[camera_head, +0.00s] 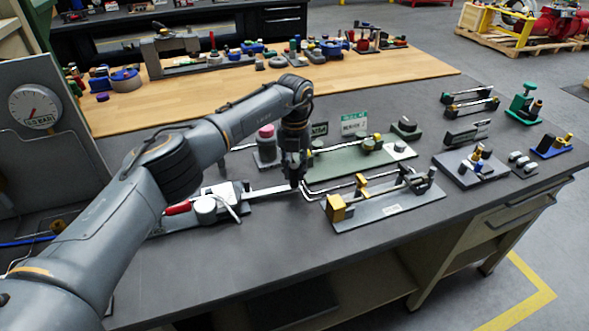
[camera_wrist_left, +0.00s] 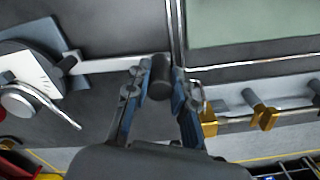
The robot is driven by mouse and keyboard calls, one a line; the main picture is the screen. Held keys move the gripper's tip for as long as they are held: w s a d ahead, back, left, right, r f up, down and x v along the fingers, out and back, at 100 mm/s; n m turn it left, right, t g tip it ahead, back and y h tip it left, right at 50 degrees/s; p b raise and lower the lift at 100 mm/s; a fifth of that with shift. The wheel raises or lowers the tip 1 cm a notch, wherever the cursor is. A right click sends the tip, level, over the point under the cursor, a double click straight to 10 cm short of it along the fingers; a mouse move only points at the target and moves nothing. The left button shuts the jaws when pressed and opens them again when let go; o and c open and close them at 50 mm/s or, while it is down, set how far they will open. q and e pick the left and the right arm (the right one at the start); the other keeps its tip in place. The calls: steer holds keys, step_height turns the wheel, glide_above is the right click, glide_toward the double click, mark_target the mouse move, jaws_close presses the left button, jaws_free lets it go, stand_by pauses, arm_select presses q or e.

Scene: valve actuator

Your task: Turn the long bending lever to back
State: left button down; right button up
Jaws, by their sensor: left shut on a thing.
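The long lever (camera_head: 268,191) is a pale flat bar running right from a white bending fixture (camera_head: 226,192) on the dark bench. In the left wrist view the lever (camera_wrist_left: 108,65) reaches from the fixture (camera_wrist_left: 30,76) at the left to a dark cylindrical handle (camera_wrist_left: 160,78) at its far end. My left gripper (camera_head: 296,184) points down at that end of the lever. In the wrist view its two fingers (camera_wrist_left: 160,88) are closed around the dark handle. The handle is hidden behind the gripper in the head view. My right gripper is not in view.
A grey plate with brass blocks and a rod (camera_head: 395,208) lies just right of the gripper. A green plate (camera_head: 350,166) lies behind it. A red handle (camera_head: 178,209) lies left of the fixture. Bare bench top (camera_head: 250,255) is in front.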

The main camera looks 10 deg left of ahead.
arm_select(q)
steer(key=c, duration=1.1)
jaws_free()
steer(key=shift+c, duration=0.2)
steer(key=shift+r, duration=0.4)
step_height(320, 180, up, 11)
steer(key=shift+r, duration=0.15)
